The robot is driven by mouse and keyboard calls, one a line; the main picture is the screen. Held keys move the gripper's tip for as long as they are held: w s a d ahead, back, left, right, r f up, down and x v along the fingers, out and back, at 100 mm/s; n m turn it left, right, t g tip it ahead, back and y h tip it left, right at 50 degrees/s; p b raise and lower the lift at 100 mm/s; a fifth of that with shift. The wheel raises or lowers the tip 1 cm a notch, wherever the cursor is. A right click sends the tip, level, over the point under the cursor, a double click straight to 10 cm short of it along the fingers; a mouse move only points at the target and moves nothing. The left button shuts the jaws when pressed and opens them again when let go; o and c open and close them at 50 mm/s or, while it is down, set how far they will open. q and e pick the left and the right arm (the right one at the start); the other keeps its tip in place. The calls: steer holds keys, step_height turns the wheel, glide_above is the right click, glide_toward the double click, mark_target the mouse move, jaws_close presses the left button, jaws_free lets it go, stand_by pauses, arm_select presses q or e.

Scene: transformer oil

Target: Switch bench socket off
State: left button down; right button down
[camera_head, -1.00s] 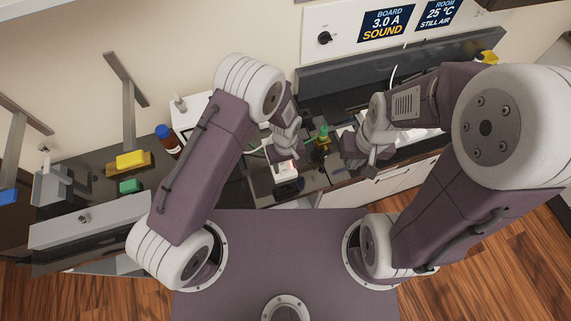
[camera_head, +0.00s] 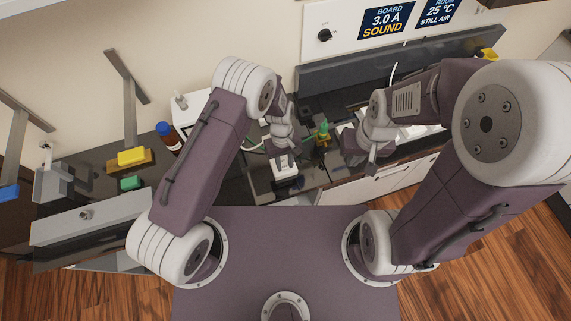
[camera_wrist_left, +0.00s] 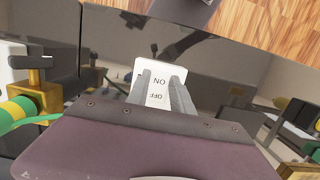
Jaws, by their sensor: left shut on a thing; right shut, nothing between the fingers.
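The bench socket (camera_head: 286,173) is a small white block on the dark bench, in front of my left gripper (camera_head: 285,161). In the left wrist view its white switch face (camera_wrist_left: 160,70) carries the words ON and OFF, seen upside down. My left gripper's grey fingers (camera_wrist_left: 161,92) stand at both sides of that face, shut on the socket's switch. The fingers hide its sides, so its tilt is hard to tell. No red glow shows on the socket. My right gripper (camera_head: 371,167) is shut and empty above the bench to the right.
A green and yellow item (camera_head: 323,132) stands between the two grippers. A brown bottle (camera_head: 167,135) and yellow (camera_head: 131,157) and green (camera_head: 131,183) blocks are at the left.

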mark_target(283, 161)
arm_select(q)
steer(key=shift+w+f+b, duration=0.25)
steer(key=shift+b, duration=0.1)
steer(key=shift+s+r+g, duration=0.1)
steer(key=shift+r+g, duration=0.2)
steer(key=shift+g, duration=0.1)
steer(key=c, duration=1.1)
jaws_free()
arm_select(e)
steer(key=shift+a+f, duration=0.1)
steer(key=shift+f, duration=0.7)
arm_select(q)
steer(key=b+v, duration=0.3)
steer(key=v, duration=0.6)
steer(key=shift+a, duration=0.15)
arm_select(e)
step_height(283, 161, down, 3)
